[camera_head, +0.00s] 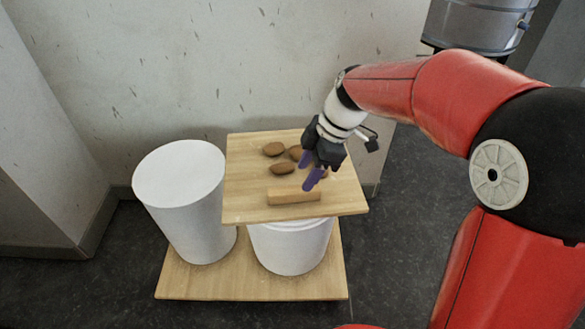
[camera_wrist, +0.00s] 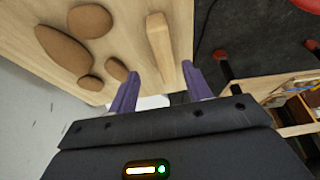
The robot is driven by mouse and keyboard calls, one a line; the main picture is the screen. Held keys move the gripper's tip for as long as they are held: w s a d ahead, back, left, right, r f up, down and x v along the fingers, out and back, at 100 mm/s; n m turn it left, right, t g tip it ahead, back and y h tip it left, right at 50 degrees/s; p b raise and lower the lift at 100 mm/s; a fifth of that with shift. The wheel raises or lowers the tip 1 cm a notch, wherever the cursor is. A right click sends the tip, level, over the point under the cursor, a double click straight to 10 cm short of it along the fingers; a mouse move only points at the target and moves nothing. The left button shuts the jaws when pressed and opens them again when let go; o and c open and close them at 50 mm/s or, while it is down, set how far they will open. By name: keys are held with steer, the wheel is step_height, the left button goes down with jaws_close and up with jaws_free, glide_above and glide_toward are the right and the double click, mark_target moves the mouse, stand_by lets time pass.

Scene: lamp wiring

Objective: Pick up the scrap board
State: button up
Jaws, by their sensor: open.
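A short, pale wooden bar (camera_head: 293,196), the loose board-like piece here, lies flat near the front edge of a light wooden tabletop (camera_head: 245,207). In the wrist view the bar (camera_wrist: 159,48) lies just beyond the fingertips, its near end roughly between them. My gripper (camera_head: 310,169) has purple fingers and hangs over the tabletop, behind and slightly right of the bar. The fingers (camera_wrist: 160,70) are apart with nothing between them. The frames do not show clearly how high they are above the wood.
Several brown rounded lumps (camera_head: 283,168) lie behind the bar, some close to my fingers. A white bucket (camera_head: 290,250) stands beneath the tabletop, and a taller white one (camera_head: 180,178) stands left. Both rest on a lower wooden board (camera_head: 200,284). A wall is behind.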

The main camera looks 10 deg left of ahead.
mark_target(296, 189)
steer(key=x, duration=0.4)
steer(key=shift+s+a+f, duration=0.15)
steer(key=shift+s+f, duration=0.1)
steer(key=shift+s, duration=0.2)
jaws_close()
